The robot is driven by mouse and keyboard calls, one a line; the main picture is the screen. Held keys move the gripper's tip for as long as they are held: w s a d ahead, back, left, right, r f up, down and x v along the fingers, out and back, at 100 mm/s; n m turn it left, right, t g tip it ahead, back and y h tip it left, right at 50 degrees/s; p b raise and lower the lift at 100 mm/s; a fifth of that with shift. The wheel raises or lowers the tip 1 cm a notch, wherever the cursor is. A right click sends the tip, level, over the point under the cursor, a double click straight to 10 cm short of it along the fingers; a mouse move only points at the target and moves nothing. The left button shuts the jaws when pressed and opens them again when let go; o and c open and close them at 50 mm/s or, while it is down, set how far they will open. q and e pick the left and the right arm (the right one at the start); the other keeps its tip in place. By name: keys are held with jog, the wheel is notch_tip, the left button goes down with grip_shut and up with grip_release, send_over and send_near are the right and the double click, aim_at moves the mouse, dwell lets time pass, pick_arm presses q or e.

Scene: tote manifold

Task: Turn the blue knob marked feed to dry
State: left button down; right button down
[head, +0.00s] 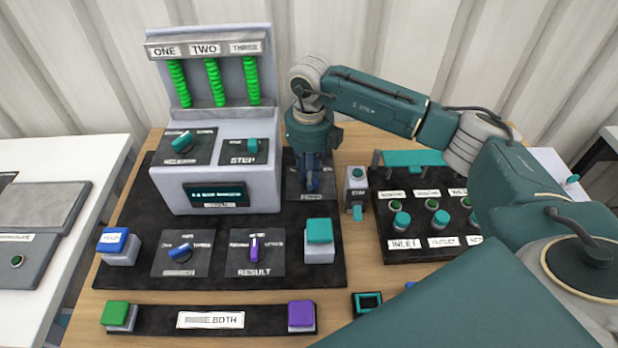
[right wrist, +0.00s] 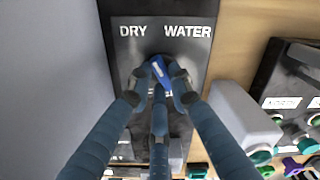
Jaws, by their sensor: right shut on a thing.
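The blue knob (right wrist: 160,70) sits on a dark plate (right wrist: 190,45) with DRY printed at the upper left and WATER at the upper right. A lower label is mostly hidden by the fingers. In the right wrist view the knob's bar leans slightly, its upper end toward the DRY side. My right gripper (right wrist: 158,80) has its fingers closed around the knob. In the head view my right gripper (head: 311,182) points down at this plate, right of the grey cabinet, and hides most of the knob. My left gripper is not in view.
The grey cabinet (head: 228,180) stands close on the left of my right gripper. A small grey switch box (head: 356,185) stands close on the right. A black panel (head: 385,250) with several teal knobs lies further right. Another blue knob (head: 180,252) sits at the front left.

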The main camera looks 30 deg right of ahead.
jog(key=shift+r+n, duration=0.1)
jog(key=shift+n, duration=0.5)
jog(key=shift+b, duration=0.3)
jog(key=c, duration=1.6)
grip_release()
jog(key=shift+o, duration=0.2)
jog(key=shift+r, duration=0.1)
notch_tip(320, 180, up, 12)
